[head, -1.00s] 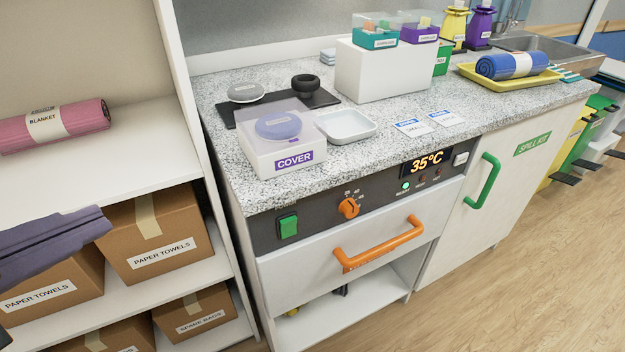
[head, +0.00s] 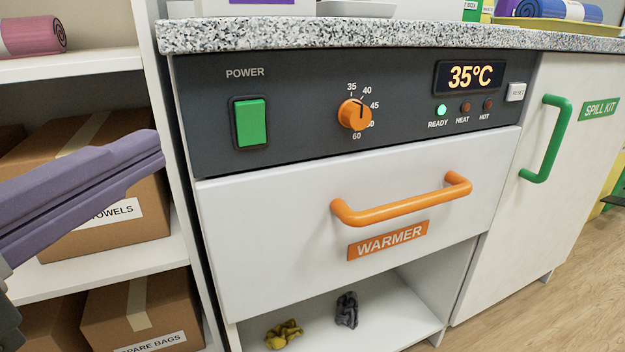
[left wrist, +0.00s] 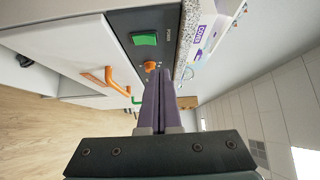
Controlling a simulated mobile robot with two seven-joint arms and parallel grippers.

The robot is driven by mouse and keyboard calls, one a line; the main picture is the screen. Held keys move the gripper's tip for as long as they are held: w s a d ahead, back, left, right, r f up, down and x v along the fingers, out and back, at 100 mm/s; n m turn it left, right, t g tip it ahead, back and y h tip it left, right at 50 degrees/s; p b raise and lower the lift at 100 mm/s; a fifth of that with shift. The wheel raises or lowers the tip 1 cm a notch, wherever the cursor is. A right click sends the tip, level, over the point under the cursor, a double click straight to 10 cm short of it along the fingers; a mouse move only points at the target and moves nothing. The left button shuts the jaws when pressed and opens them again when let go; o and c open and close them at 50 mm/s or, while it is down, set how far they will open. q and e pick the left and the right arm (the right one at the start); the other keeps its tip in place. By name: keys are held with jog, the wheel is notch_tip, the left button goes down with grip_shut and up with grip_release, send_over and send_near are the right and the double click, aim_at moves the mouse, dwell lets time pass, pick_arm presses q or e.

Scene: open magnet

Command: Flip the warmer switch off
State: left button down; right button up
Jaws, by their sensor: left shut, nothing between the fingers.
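The warmer's power switch (head: 250,122) is a green rocker in a black frame under the word POWER, at the left of the dark control panel (head: 310,95). It also shows in the left wrist view (left wrist: 145,39). The display (head: 469,76) reads 35°C and the green READY lamp (head: 441,110) is lit. My left gripper (head: 158,150) has purple fingers that are shut and empty. In the head view it is left of the switch and apart from it. In the left wrist view the closed fingers (left wrist: 160,85) point toward the panel. My right gripper is not in view.
An orange dial (head: 354,114) sits right of the switch. The orange handle (head: 400,203) of the warmer drawer sticks out below the panel. A shelf with cardboard boxes (head: 140,310) stands at the left. The granite counter edge (head: 330,34) overhangs the panel.

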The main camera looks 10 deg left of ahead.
pick_arm(q)
jog(key=f+b, duration=0.1)
jog(key=d+f+m+b, duration=0.1)
jog(key=f+h+b, duration=0.1)
jog(key=shift+w+d+f+m+t, duration=0.25)
jog(key=shift+w+d+m+t, duration=0.05)
jog(key=shift+m, duration=0.1)
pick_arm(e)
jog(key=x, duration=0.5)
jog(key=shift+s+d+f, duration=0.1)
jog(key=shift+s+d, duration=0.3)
pick_arm(q)
jog(key=b, duration=0.4)
send_near(261, 112)
jog(key=w+d, duration=0.2)
jog(key=d, duration=0.1)
jog(key=shift+w+a+r+b, duration=0.1)
jog(key=shift+w+a+b, duration=0.35)
jog(key=shift+w, duration=0.45)
jog(key=shift+w+a+r+b, duration=0.15)
jog(key=shift+w+a+b, duration=0.1)
jog(key=shift+w+a, duration=0.5)
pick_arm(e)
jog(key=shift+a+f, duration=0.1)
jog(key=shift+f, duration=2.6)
pick_arm(q)
jog(key=shift+w+d, duration=0.15)
jog(key=shift+d, duration=0.1)
